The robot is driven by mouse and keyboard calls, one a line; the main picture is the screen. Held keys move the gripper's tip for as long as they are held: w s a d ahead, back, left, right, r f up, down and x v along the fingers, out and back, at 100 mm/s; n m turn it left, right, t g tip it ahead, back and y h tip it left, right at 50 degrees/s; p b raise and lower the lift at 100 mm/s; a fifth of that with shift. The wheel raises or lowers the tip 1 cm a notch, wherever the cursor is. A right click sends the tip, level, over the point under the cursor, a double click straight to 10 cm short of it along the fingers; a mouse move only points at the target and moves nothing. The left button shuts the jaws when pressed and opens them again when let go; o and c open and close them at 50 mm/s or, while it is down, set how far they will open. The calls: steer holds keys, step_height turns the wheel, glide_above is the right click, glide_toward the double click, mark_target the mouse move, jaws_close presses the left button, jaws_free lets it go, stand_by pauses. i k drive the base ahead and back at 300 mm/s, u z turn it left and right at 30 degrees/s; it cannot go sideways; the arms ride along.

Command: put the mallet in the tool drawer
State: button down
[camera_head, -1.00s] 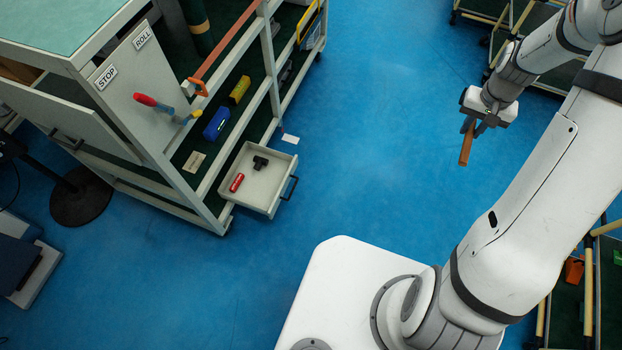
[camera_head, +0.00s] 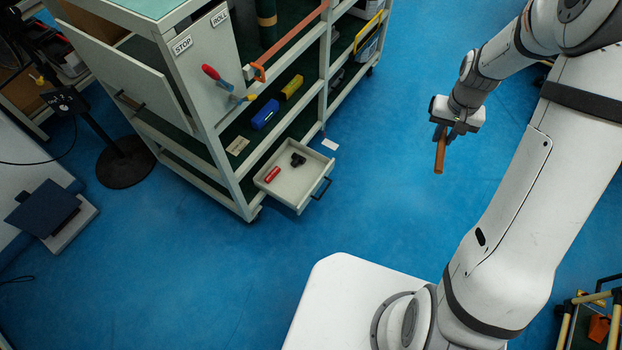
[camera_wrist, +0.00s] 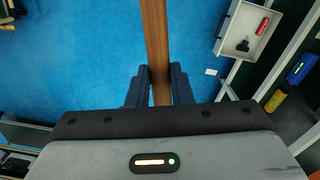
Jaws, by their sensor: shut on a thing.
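My gripper (camera_head: 444,136) is shut on a brown wooden handle (camera_head: 440,157), which hangs below the fingers over open floor. In the wrist view the handle (camera_wrist: 156,40) runs up between the dark fingers and out of the top edge. I take it to be the mallet's; no mallet head shows in either view. The tool drawer (camera_head: 313,187) stands pulled out at the cart's lower end, to the left of my gripper and apart from it. In it lie a red item (camera_head: 272,174) and a black item (camera_head: 298,159). The drawer also shows in the wrist view (camera_wrist: 232,44).
The cart's shelves hold a blue item (camera_head: 265,114) and a yellow item (camera_head: 291,87). A red-handled tool (camera_head: 212,73) is at the cart's end panel. A black round stand base (camera_head: 126,162) is on the left. Blue floor between drawer and gripper is clear.

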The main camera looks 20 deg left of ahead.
mark_target(303, 183)
steer(key=u, duration=0.85)
steer(key=i, duration=1)
